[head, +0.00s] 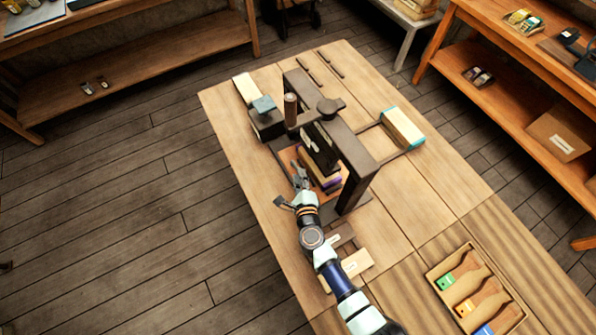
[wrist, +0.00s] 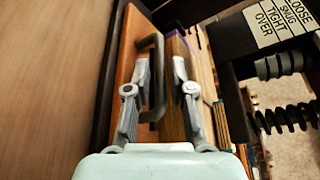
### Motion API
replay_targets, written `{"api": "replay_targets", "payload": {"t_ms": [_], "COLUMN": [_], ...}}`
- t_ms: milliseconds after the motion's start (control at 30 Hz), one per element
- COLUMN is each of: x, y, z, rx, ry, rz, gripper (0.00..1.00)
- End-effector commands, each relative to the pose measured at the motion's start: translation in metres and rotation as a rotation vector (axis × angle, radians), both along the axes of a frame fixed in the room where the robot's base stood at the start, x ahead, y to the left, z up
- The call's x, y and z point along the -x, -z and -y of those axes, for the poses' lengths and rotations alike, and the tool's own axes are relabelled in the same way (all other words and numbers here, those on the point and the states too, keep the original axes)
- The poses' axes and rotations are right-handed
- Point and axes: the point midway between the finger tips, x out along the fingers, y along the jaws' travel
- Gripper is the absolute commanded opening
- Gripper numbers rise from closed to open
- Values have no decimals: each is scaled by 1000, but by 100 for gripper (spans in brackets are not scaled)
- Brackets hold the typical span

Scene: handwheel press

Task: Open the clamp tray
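The clamp tray, an orange panel (wrist: 128,70) in the wrist view, carries a dark U-shaped handle (wrist: 158,62). In the head view the tray's orange surface (head: 287,156) shows at the foot of the dark press frame (head: 358,165). My gripper (wrist: 162,72) is open, with the handle's bar between its two fingers; I cannot tell whether either finger touches it. The gripper (head: 300,177) also shows in the head view at the tray's near left side. A stack with a purple edge (head: 322,170) sits under the press, beside the gripper.
A label reading LOOSE, SNUG, TIGHT, OVER (wrist: 276,22) and a dark screw (wrist: 285,118) are to the gripper's right. A cream block with teal ends (head: 403,128) lies right of the press. A wooden divided tray (head: 432,275) is at the lower right. Floor left of the bench is clear.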

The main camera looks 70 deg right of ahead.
Motion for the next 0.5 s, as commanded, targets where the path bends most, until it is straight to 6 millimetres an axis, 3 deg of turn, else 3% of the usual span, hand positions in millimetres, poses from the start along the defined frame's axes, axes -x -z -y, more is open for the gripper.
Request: {"api": "replay_targets", "payload": {"t_ms": [200, 500], "x": [-14, -15], "y": [7, 6], "z": [24, 26], "rx": [2, 1], "ry": [-1, -3], "rz": [0, -1], "gripper": [23, 19]}}
